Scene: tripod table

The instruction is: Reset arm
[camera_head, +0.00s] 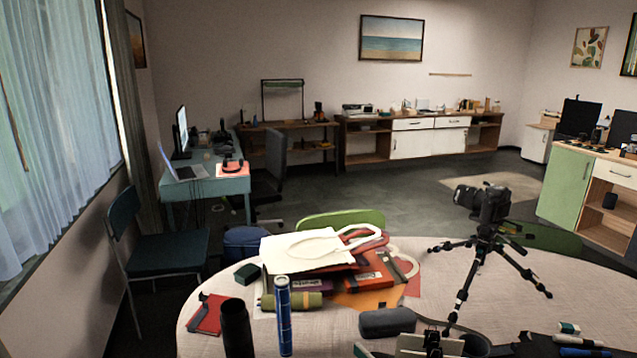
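Neither of my grippers nor my arms can be made out in the head view. The round light table (330,325) fills the lower middle. A black camera (484,202) sits on a small black tripod (487,243) that stands upright on the table's right half.
A pile of books and folders with a white tote bag (310,248) covers the table's middle. A blue tube (283,315) and a dark cylinder (236,328) stand at the front. A grey case (387,322) lies near them. A green chair (340,219) is behind.

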